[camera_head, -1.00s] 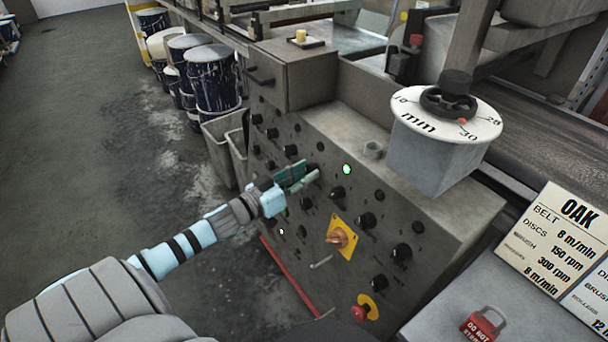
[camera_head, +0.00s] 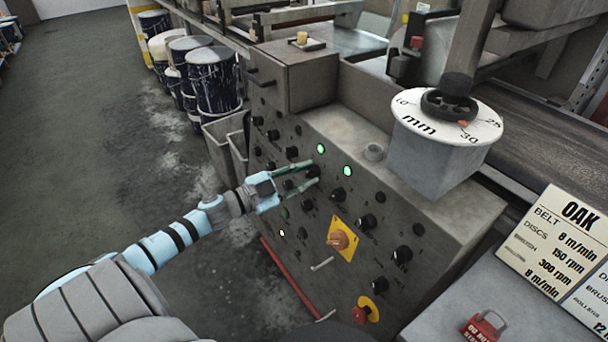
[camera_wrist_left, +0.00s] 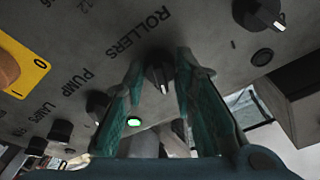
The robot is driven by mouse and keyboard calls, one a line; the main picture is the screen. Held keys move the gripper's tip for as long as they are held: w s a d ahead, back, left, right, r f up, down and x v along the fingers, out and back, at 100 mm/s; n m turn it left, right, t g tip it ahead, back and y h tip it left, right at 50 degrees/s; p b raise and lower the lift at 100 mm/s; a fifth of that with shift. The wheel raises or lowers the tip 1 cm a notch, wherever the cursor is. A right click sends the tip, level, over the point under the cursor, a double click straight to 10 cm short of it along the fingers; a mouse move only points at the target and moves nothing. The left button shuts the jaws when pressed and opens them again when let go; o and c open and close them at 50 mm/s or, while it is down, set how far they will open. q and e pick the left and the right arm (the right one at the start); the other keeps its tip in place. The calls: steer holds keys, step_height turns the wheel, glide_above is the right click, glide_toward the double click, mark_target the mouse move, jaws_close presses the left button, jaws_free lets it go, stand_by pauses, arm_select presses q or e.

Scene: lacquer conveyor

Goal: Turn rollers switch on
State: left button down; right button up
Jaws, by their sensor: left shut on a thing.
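The rollers switch (camera_wrist_left: 159,72) is a black knob with a white pointer mark, beside the word ROLLERS (camera_wrist_left: 138,35) in the left wrist view. My left gripper (camera_head: 311,174) reaches the sloped grey control panel (camera_head: 330,275). Its teal fingers stand on both sides of the knob and are shut on it. In the head view the fingers partly hide the knob. My right gripper is not in view.
Other black knobs (camera_head: 402,254) surround the gripper. An orange rotary switch on a yellow plate (camera_head: 340,238) and a red stop button (camera_head: 361,314) sit lower. A grey box with a mm dial (camera_head: 447,115) stands on the right. Free floor lies left.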

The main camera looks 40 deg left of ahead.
arm_select(q)
steer(key=shift+m, duration=0.8)
steer(key=c, duration=1.3)
jaws_free()
steer(key=shift+s+a, duration=0.15)
steer(key=shift+s, duration=0.1)
steer(key=v, duration=1.1)
steer(key=shift+s+a, duration=0.15)
steer(key=shift+a, duration=0.05)
